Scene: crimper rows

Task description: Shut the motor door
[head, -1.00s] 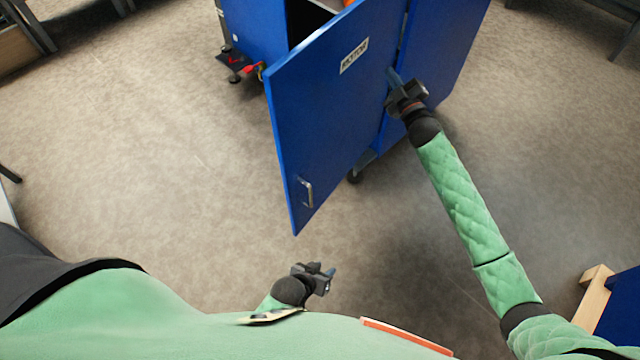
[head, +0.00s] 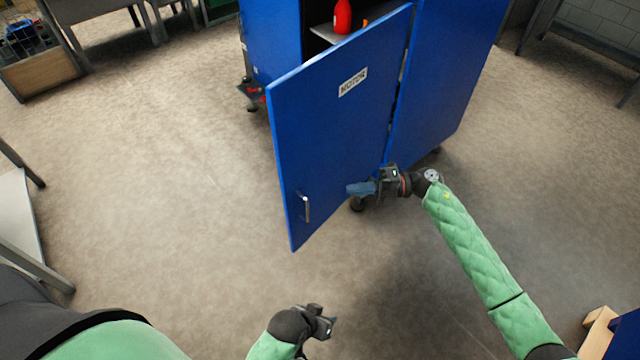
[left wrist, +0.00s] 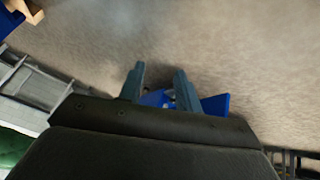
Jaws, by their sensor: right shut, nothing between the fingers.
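The blue motor door (head: 325,130), with a MOTOR label (head: 353,82) and a silver handle (head: 306,208), stands open from the blue cabinet (head: 272,45), with part of the dark inside showing above it. My right gripper (head: 362,188) is shut and empty, pointing left in front of the door's lower right part. I cannot tell whether it touches the door. My left gripper (head: 326,324) is low in the head view, below the door and apart from it. In the left wrist view its two fingers (left wrist: 160,85) are spread, with a gap between them.
A red bottle (head: 343,17) stands on a shelf inside the cabinet. A second blue panel (head: 440,80) is right of the door. A light table (head: 22,215) is at the left edge, and a wood-edged blue item (head: 605,335) at lower right. Floor left of the door is clear.

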